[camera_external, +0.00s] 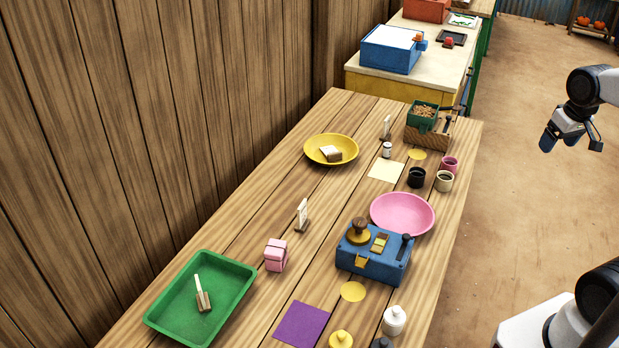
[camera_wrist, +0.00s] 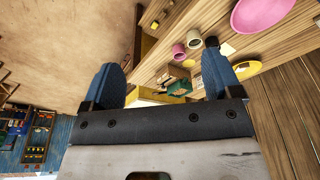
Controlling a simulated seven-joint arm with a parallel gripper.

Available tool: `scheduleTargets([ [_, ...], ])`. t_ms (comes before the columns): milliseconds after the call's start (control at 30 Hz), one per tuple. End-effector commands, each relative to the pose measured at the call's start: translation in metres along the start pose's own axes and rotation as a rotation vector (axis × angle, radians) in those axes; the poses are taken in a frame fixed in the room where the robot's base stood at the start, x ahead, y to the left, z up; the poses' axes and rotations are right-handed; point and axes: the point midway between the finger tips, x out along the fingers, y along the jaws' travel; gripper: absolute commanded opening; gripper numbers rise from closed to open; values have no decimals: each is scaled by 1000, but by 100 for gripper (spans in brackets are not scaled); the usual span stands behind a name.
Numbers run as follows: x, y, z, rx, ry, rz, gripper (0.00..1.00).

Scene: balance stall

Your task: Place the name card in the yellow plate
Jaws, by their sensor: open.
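The yellow plate (camera_external: 312,147) lies near the back wall on the wooden table, with a small white-and-brown block (camera_external: 331,153) in it. Its yellow rim seems to show in the wrist view (camera_wrist: 248,70). White cards in wooden stands appear in three places: one upright mid-table (camera_external: 302,214), one upright near the far end (camera_external: 386,127), and one in the green tray (camera_external: 202,292), its stand tipped. I cannot tell which is the name card. My gripper (camera_external: 570,138) is open and empty, off the table's right side, far from plate and cards; its blue fingers show in the wrist view (camera_wrist: 160,68).
A pink plate (camera_external: 402,213) and blue box with knobs (camera_external: 372,262) stand at the table's right. A purple square (camera_external: 302,323) lies in front. Bare wood lies between yellow plate and middle card.

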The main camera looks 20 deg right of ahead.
Motion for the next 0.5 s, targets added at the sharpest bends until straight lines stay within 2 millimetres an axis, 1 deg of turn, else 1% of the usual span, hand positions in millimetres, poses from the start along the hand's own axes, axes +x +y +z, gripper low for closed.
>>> scheduleTargets([
  [33,1,2,8,1,8,2,84],
  [100,4,4,17,1,14,4,84],
  [200,6,5,26,0,22,6,84],
  [333,8,6,31,0,25,7,84],
  [500,8,6,32,0,26,8,84],
])
